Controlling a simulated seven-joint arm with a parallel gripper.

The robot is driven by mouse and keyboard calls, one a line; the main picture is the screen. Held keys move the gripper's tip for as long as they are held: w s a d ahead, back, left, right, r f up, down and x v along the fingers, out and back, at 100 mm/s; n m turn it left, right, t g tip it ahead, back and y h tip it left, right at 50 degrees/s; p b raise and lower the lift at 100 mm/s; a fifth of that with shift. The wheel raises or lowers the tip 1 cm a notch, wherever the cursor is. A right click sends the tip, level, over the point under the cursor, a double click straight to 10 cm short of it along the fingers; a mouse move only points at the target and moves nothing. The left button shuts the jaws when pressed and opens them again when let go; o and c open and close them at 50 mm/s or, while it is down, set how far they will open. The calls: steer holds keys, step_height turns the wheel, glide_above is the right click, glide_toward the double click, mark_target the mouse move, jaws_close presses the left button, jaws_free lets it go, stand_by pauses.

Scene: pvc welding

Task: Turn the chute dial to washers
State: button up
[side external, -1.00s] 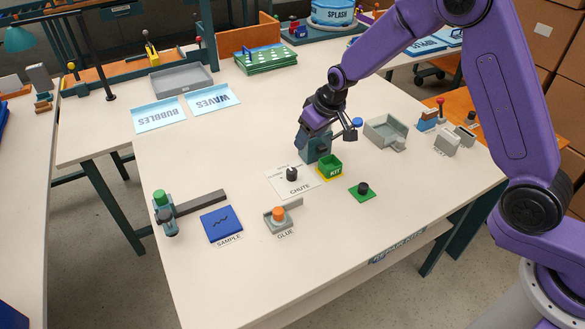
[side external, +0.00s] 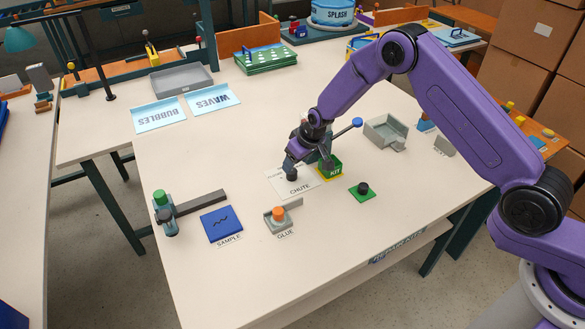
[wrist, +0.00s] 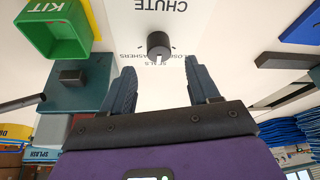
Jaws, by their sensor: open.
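The chute dial (wrist: 159,45) is a dark round knob with a white pointer mark on the white CHUTE plate (wrist: 215,20). It also shows in the side view (side external: 291,176), right beneath my gripper (side external: 291,168). In the wrist view my gripper (wrist: 160,72) is open and empty. The dial lies just beyond the gap between its fingertips. The pointer mark faces the fingers, toward the middle of several small labels, which seems to read SEALS. The outer labels are hard to read. I cannot tell whether a finger touches the dial.
A green KIT bin (side external: 330,167) and a teal stand (wrist: 75,85) are close beside the plate. A black knob on a green base (side external: 362,188), the orange GLUE button (side external: 278,213) and the blue SAMPLE pad (side external: 221,222) stand nearer the front. The table between them is clear.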

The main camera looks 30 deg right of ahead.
mark_target(292, 172)
steer(key=shift+x, duration=2.45)
steer(key=c, duration=1)
